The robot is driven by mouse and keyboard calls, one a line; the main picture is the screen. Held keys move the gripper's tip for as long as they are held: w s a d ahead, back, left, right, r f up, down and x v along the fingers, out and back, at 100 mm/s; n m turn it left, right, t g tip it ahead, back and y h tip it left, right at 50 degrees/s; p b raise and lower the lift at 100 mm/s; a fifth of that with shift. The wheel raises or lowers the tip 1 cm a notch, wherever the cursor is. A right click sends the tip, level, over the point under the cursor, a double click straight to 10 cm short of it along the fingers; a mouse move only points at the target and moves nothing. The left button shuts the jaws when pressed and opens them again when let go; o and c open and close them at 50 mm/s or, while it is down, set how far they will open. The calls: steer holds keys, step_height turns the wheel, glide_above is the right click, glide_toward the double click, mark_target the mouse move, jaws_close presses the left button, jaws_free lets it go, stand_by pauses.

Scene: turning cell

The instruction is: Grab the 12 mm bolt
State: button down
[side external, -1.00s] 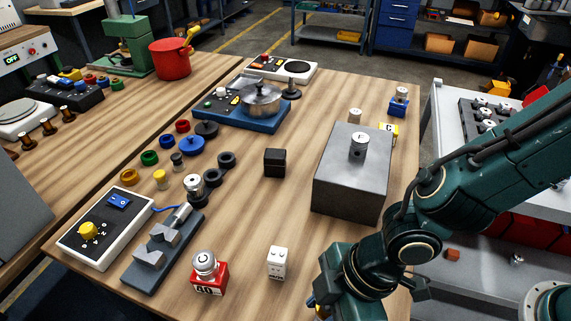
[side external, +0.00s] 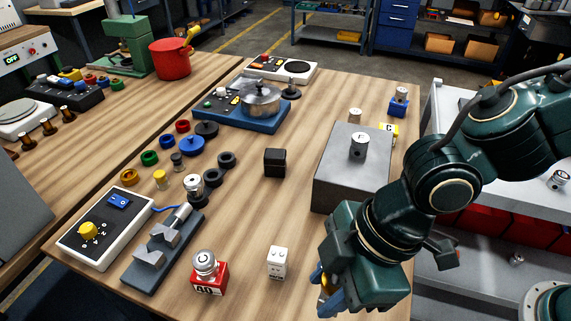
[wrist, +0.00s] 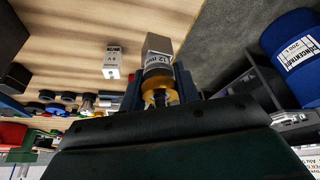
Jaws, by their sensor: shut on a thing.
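The 12 mm bolt (wrist: 158,62) shows in the wrist view with a grey head, a white band lettered "12 mm" and an amber lower part. My gripper (wrist: 160,88) is shut on it, with a dark finger on each side. In the side view my gripper (side external: 327,289) is at the front right of the wooden table, and a bit of yellow shows between its blue fingers. Most of the bolt is hidden there by the gripper.
A white block (side external: 278,263) and a red block marked 40 (side external: 209,279) stand left of my gripper. A grey metal block (side external: 345,190) with a cylinder on top stands behind it. A dark cube (side external: 275,163) sits mid-table. The wood between them is clear.

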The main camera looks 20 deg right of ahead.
mark_target(329, 280)
step_height(329, 280, up, 12)
steer(key=shift+f, duration=0.25)
stand_by(0.6)
